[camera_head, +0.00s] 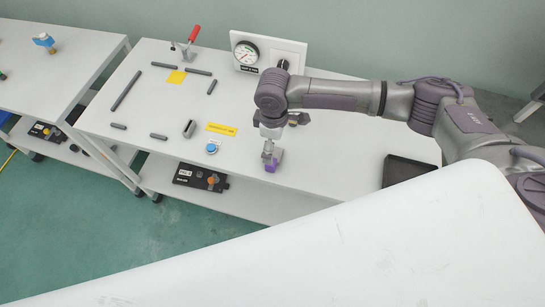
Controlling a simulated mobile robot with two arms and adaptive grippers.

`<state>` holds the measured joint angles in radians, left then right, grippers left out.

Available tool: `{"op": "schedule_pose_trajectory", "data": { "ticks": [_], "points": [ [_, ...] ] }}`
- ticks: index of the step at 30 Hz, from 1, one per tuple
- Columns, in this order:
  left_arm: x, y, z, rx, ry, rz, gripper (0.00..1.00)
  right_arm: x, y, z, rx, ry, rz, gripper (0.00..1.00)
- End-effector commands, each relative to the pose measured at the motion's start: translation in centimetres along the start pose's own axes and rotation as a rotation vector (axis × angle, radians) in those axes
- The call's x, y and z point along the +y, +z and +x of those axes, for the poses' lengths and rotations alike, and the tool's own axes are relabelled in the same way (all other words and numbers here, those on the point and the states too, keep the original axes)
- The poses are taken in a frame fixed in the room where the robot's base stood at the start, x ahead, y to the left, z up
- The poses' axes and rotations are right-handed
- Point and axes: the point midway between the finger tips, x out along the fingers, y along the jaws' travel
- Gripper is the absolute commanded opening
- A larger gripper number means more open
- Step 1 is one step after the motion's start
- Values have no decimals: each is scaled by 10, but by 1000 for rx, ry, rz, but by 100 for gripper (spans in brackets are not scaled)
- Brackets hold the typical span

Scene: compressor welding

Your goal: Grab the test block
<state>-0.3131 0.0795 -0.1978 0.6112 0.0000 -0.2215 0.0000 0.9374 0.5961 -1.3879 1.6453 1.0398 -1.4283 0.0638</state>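A small purple block (271,168) is at the front part of the middle table, right at the tip of my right gripper (270,155). My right arm comes in from the right and the gripper points down at the block. The fingers are small and partly hidden, so I cannot tell whether they are closed on it or only around it. I cannot tell whether the block rests on the table. My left gripper is not in view.
A blue button (212,147), a yellow label (222,129) and a grey slotted block (189,129) lie left of the gripper. A pressure gauge (246,53) and a red-handled clamp (193,35) stand behind. A black tray (408,171) lies right. A white surface (400,250) fills the foreground.

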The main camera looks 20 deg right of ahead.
Motion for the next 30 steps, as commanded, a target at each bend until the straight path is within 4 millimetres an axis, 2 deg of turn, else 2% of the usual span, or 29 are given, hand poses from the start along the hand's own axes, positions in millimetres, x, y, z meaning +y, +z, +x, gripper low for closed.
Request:
{"op": "schedule_pose_trajectory", "data": {
  "ticks": [4, 8, 12, 16, 25, 30],
  "points": [
    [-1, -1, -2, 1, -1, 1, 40, 0, 0, 13, 0, 0, -2, 100],
    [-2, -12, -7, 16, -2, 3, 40, 0, 0, 21, 0, -1, -1, 100],
    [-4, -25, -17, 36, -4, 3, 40, 0, 0, 42, -3, 0, 0, 100],
    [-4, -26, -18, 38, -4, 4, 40, 0, 0, 60, -1, 0, -1, 100],
    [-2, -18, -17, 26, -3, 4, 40, 1, 0, 67, 1, 1, -2, 100],
    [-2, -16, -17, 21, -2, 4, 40, 1, 0, 66, 1, 1, -1, 72]
  ]
}}
